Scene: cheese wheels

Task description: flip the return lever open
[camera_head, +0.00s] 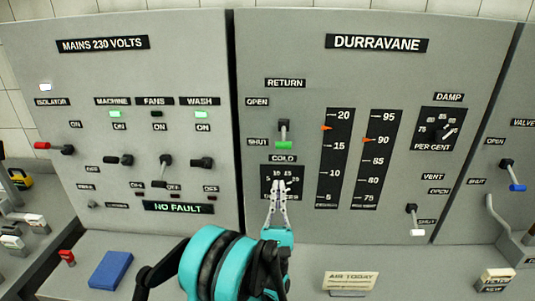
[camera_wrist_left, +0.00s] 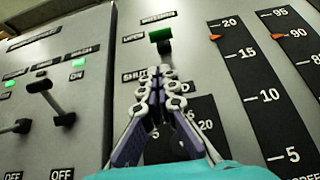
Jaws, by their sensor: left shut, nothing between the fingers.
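The return lever (camera_head: 284,132) is a short grey lever with a green tip, on the Durravane panel below the RETURN label. Its green end hangs down, level with the SHUT label (camera_head: 257,142) and below the OPEN label (camera_head: 257,102). The green tip also shows in the left wrist view (camera_wrist_left: 160,35), beyond my fingertips. My left gripper (camera_head: 278,184) is shut and empty, its fingers pointing up in front of the cold dial, just below the lever and apart from it in the picture. In the left wrist view the closed fingertips (camera_wrist_left: 160,73) point towards the lever. My right gripper is not in view.
The cold dial (camera_head: 269,190) is partly covered by my fingers. Gauges (camera_head: 335,160) stand right of the lever. A vent lever with a white tip (camera_head: 415,224) is lower right. Black switches (camera_head: 166,161) are on the left panel. A blue block (camera_head: 110,270) lies on the ledge.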

